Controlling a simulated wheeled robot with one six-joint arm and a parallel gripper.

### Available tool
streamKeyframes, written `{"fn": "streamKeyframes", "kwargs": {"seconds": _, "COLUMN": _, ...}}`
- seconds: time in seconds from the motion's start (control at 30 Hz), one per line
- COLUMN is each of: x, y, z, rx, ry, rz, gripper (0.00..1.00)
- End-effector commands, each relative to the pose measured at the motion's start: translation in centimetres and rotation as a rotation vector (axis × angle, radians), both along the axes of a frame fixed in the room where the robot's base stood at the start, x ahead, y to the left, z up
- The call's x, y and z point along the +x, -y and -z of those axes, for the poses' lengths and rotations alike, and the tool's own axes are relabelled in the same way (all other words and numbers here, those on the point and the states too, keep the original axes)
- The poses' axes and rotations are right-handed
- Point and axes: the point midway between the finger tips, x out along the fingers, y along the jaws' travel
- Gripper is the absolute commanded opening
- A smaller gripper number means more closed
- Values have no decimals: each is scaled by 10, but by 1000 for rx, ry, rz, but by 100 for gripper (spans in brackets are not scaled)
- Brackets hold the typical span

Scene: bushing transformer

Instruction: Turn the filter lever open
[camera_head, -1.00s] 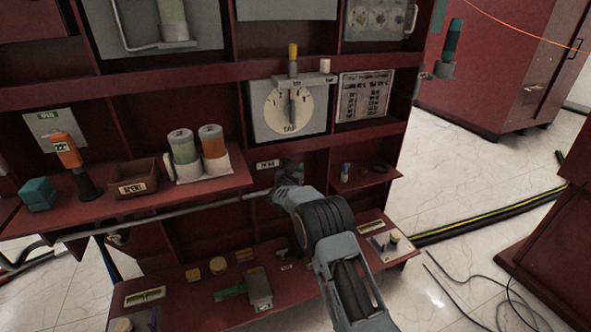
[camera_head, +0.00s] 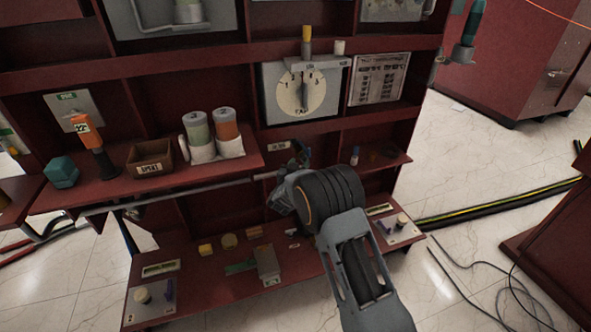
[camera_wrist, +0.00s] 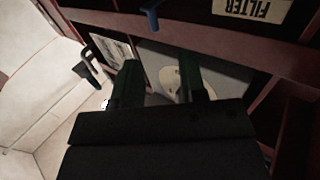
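In the wrist view, a label reading FILTER (camera_wrist: 252,10) shows upside down on a dark red panel at the top right. In the head view, my gripper (camera_head: 298,160) reaches to the cabinet beside a small white label (camera_head: 278,146); my wrist hides much of that area, and the lever is unclear there.
A TAP dial (camera_head: 302,92) sits above my gripper. A shelf at left holds an open box (camera_head: 150,158), two cylinders (camera_head: 226,132) and an orange-topped handle (camera_head: 88,132). A grey rod (camera_head: 180,197) runs left of my wrist. A lower shelf (camera_head: 200,290) holds small parts.

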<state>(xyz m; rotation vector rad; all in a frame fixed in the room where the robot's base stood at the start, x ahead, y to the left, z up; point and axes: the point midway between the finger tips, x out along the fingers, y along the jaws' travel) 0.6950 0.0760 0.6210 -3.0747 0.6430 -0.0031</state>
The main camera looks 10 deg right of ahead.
Motion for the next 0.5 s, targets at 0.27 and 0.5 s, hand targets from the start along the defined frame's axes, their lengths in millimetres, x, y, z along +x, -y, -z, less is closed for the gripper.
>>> {"fn": "streamKeyframes", "kwargs": {"seconds": 0.27, "x": -31, "y": -14, "z": -1, "rx": 0, "ry": 0, "rz": -1, "gripper": 38}}
{"fn": "streamKeyframes", "kwargs": {"seconds": 0.5, "x": -38, "y": -16, "z": 0, "rx": 1, "ry": 1, "rz": 0, "gripper": 38}}
